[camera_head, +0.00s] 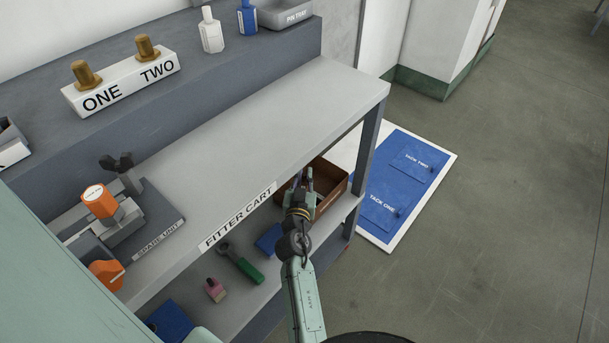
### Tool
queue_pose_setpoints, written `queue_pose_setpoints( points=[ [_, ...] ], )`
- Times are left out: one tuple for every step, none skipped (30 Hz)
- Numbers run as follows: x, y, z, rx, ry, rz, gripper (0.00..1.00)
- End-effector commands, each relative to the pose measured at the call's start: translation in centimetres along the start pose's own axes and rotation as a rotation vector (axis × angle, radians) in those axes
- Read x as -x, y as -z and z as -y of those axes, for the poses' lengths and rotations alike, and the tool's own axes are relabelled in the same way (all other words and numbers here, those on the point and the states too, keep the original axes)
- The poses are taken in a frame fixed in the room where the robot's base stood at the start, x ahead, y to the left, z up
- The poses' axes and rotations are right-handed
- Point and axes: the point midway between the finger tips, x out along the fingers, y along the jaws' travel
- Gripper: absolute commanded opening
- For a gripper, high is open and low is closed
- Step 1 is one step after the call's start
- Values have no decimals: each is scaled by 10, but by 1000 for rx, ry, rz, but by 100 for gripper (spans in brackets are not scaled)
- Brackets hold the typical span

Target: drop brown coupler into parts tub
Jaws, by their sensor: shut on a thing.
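My gripper (304,181) is low at the cart's lower shelf, at the near left side of an open brown box (333,198). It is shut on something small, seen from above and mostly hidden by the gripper. Some purple shows at the fingertips; I cannot tell whether the held thing is the brown coupler. A grey tub (286,14) with a partly cut-off label stands on the upper ledge at the back. I cannot tell which container is the parts tub. Two brown-gold knobbed pieces (81,74) (147,47) stand upright on a white block marked ONE and TWO.
The cart's grey top (250,125) overhangs the lower shelf, and a leg (367,150) stands right of the box. A green-handled tool (247,268), a pink piece (214,290) and a blue piece (268,240) lie left of my arm. A blue mat (405,180) is on the floor.

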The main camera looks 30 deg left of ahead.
Motion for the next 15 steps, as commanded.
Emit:
queue_pose_setpoints(
  points=[
    [0, -2, 0, 0, 0, -2, 0],
    [0, -3, 0, 0, 0, -2, 0],
    [0, -4, 0, 0, 0, -2, 0],
    [0, -4, 0, 0, 0, -2, 0],
    [0, -5, 0, 1, 0, -2, 0],
    [0, -5, 0, 1, 0, -1, 12],
    [0, -4, 0, 1, 0, -1, 14],
    [0, -4, 0, 1, 0, -1, 16],
    [0, -4, 0, 1, 0, -1, 19],
    [0, -4, 0, 1, 0, -1, 21],
    [0, -4, 0, 1, 0, -1, 23],
    [0, -4, 0, 1, 0, -1, 26],
    [0, -4, 0, 1, 0, -1, 28],
    [0, -4, 0, 1, 0, -1, 30],
    [0, -4, 0, 1, 0, -1, 32]
  ],
)
